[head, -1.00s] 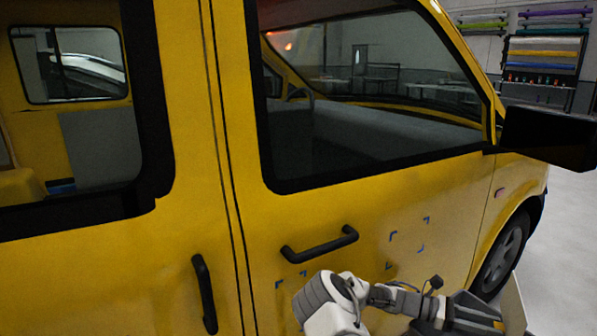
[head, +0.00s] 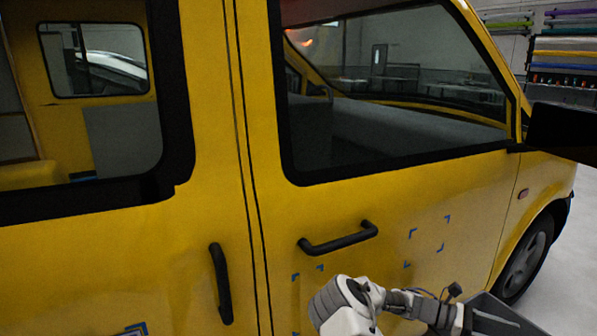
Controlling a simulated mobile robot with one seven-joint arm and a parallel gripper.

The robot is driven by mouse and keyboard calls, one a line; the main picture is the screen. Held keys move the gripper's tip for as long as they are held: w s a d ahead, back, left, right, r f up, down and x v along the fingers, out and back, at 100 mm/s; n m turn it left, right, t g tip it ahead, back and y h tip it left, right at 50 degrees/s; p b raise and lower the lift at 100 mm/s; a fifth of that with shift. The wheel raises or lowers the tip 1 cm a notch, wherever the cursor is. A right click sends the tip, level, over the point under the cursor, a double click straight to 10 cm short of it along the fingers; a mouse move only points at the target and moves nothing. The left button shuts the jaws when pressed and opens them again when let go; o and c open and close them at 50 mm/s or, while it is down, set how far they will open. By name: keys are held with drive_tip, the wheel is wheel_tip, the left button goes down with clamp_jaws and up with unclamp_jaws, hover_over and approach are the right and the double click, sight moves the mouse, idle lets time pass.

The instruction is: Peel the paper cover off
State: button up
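My arm enters at the bottom centre of the head view, with its pale wrist links in front of the yellow van door (head: 400,225). My gripper (head: 478,314) is a dark shape at the bottom edge, right of the wrist. Its fingertips cannot be made out, so I cannot tell whether it is open or what it holds. No paper cover can be clearly seen. Small blue corner marks (head: 447,219) sit on the door right of the handle, with more below the handle. A dark shape with blue corner lines (head: 133,329) is cut off at the bottom left.
A black door handle (head: 338,238) and a second, upright handle (head: 220,284) stick out from the van. The black side mirror (head: 562,131) juts out at the right. A front wheel (head: 526,258) and open grey floor (head: 577,280) lie at the lower right.

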drive_tip(key=s+d+r+p, duration=0.4)
drive_tip(key=s+r, duration=0.7)
drive_tip(key=shift+d+p, duration=0.2)
drive_tip(key=shift+p, duration=0.2)
drive_tip(key=s+a+m+t+y, duration=0.2)
drive_tip(key=a+m+t+y, duration=0.3)
drive_tip(key=a+m+y, duration=0.75)
drive_tip(key=s+a+r+n+t+y, duration=0.1)
drive_tip(key=a+r+t, duration=0.2)
drive_tip(key=a+r, duration=0.45)
drive_tip(key=s+a+r+n+t+y, duration=0.1)
drive_tip(key=s+a+r+t, duration=0.2)
drive_tip(key=a, duration=0.8)
drive_tip(key=s+a+r+m+t+y, duration=0.1)
drive_tip(key=s+a+r+m+t, duration=0.1)
drive_tip(key=s+a+r+t, duration=0.35)
wheel_tip(320, 180, up, 14)
drive_tip(key=w+a+g+p, duration=0.1)
drive_tip(key=g+p, duration=0.1)
drive_tip(key=p, duration=1.1)
drive_tip(key=shift+w+a+f, duration=0.15)
drive_tip(key=shift+w+a, duration=0.2)
drive_tip(key=shift+w, duration=0.05)
